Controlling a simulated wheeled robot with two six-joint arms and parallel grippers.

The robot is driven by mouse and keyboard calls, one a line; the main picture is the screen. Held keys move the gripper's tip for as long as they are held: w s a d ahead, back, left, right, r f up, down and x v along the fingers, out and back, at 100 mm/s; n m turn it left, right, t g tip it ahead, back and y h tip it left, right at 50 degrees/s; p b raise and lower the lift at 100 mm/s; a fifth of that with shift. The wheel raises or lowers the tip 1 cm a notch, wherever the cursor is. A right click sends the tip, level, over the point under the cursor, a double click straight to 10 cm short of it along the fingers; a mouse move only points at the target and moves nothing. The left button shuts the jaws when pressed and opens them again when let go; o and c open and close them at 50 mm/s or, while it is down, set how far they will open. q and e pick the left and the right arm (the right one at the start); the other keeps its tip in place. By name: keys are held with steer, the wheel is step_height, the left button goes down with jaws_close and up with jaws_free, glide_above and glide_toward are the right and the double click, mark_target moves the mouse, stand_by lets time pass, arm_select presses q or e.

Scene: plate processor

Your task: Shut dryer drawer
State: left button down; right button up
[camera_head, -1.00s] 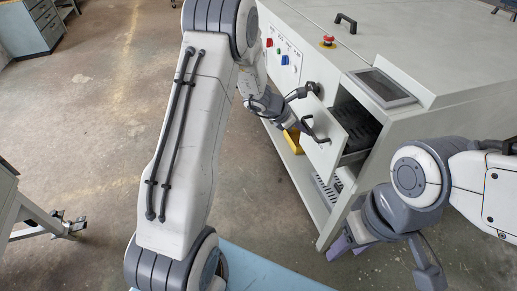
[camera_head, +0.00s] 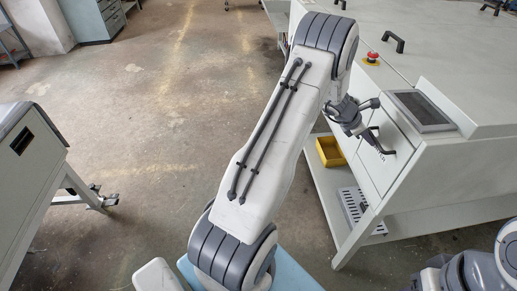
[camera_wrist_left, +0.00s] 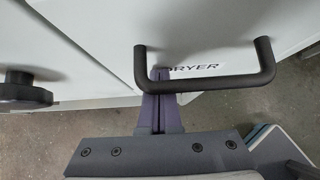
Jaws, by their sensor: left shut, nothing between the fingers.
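The dryer drawer has a pale front (camera_head: 376,166) with a dark bar handle (camera_head: 384,146). In the head view the front looks about flush with the machine, and no opening shows; a small gap cannot be ruled out. The left wrist view shows the handle (camera_wrist_left: 205,78) and the DRYER label on the front (camera_wrist_left: 220,25). My left gripper (camera_wrist_left: 157,76) is shut and empty, its fingertips close to the front beside the handle's left leg. Contact cannot be told. It also shows in the head view (camera_head: 366,128), partly hidden. My right gripper is out of view; only its arm shows at lower right.
The machine carries a screen (camera_head: 423,108) and a red emergency button (camera_head: 372,57) on top. A yellow bin (camera_head: 330,151) sits on the lower shelf. Open floor lies to the left.

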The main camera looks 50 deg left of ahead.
arm_select(q)
steer(key=shift+w+d+r, duration=0.15)
steer(key=shift+w+d, duration=0.05)
steer(key=s+a+r+b, duration=0.1)
steer(key=s+a+r, duration=0.6)
steer(key=s, duration=0.2)
steer(key=s+d+r+m+g, duration=0.2)
steer(key=s+d+m+g, duration=0.1)
steer(key=s+d+m, duration=0.75)
steer(key=s+d+r+m+g, duration=0.25)
steer(key=s+d+m, duration=0.4)
steer(key=d, duration=0.65)
steer(key=s+m+g+y, duration=0.2)
steer(key=s+m+y, duration=0.2)
steer(key=s+m, duration=1.4)
steer(key=shift+s+f+m, duration=0.3)
steer(key=shift+s+m, duration=0.05)
steer(key=shift+m, duration=0.25)
